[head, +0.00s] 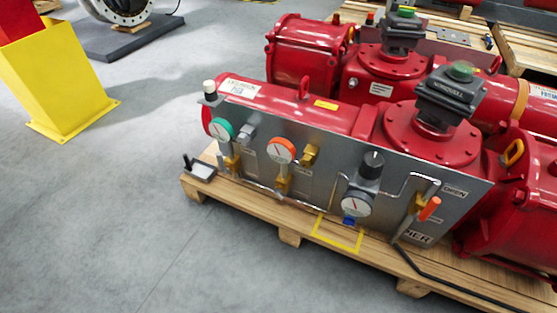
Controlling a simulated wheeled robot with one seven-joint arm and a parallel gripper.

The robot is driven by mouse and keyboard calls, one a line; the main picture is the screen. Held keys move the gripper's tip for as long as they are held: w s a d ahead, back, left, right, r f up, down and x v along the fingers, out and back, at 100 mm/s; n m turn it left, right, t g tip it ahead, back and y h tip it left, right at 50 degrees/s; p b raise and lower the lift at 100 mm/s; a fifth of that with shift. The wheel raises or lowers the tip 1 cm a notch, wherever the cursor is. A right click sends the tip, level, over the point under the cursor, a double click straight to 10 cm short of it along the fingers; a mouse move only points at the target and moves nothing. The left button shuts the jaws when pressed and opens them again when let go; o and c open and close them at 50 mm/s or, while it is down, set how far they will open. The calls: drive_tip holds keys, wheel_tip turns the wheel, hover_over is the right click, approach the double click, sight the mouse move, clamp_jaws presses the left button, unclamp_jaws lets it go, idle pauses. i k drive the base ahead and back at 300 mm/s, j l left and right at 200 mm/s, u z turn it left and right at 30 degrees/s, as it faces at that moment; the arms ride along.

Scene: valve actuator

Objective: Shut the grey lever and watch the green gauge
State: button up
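The green gauge (221,130) is at the left end of the grey panel on the red actuator; its white dial faces me, but its reading is too small to tell. A grey fitting (245,132) sits just right of it and may be the grey lever; I cannot tell its position. A brass valve (232,163) is below the gauge. A small grey piece with dark upright prongs (200,170) shows at the pallet's left corner; I cannot tell what it is. I cannot make out my gripper.
An orange-rimmed gauge (281,151), a lower gauge (356,204) and an orange handle (430,208) share the panel. The wooden pallet (290,236) juts out in front. A yellow post (62,80) stands left. The grey floor (120,210) is clear at front left.

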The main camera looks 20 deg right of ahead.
sight(225, 169)
drive_tip(key=i+j+u, duration=0.25)
drive_tip(key=i+j, duration=0.15)
drive_tip(key=i+j+u, duration=0.5)
drive_tip(key=i, duration=0.45)
